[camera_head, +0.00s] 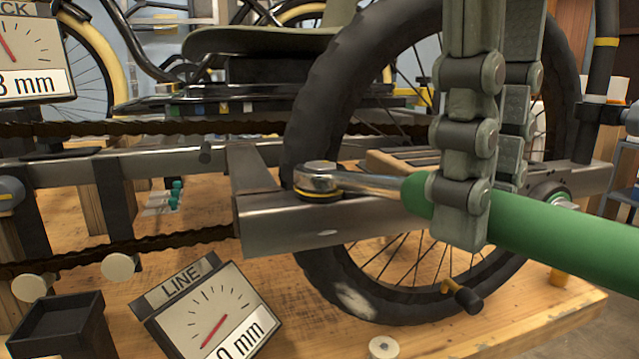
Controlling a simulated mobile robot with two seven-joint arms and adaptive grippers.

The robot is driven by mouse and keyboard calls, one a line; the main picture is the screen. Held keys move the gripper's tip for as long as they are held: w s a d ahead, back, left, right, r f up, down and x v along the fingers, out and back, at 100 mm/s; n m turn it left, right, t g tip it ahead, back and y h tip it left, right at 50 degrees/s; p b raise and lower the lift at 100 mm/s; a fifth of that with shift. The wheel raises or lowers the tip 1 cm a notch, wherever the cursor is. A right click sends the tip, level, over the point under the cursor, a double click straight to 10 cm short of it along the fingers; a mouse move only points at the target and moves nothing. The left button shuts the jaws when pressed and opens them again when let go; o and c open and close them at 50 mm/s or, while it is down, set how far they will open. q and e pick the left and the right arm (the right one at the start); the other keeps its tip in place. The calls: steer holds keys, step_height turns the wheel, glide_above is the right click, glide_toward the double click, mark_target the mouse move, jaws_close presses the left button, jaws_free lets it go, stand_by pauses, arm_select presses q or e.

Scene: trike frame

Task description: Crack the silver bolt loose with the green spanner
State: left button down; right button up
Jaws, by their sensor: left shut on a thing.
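My left gripper (484,198) comes down from the top right and is shut around the green handle of the spanner (560,234). The spanner lies nearly level, its silver shaft pointing left. Its ring head (318,180) sits over the bolt position on top of the grey metal frame (300,226), beside the wheel. The silver bolt is mostly hidden by the ring head, so I cannot tell how fully it is seated. A thin yellow band shows under the head. My right gripper is not in view.
A black-tyred wheel (308,110) stands just behind the frame. A LINE dial (212,318) and an open black box (62,330) are at the front left. Another dial (38,52) is at the upper left. Chains (130,252) run along the left.

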arm_select(q)
steer(key=shift+w+d+n, duration=0.75)
steer(key=shift+w+n, duration=0.05)
steer(key=shift+n, duration=0.2)
steer(key=shift+w+d+n, duration=0.4)
steer(key=shift+w+n, duration=0.1)
steer(key=shift+n, duration=0.1)
steer(key=c, duration=2.1)
jaws_free()
jaws_close()
steer(key=shift+r, duration=0.2)
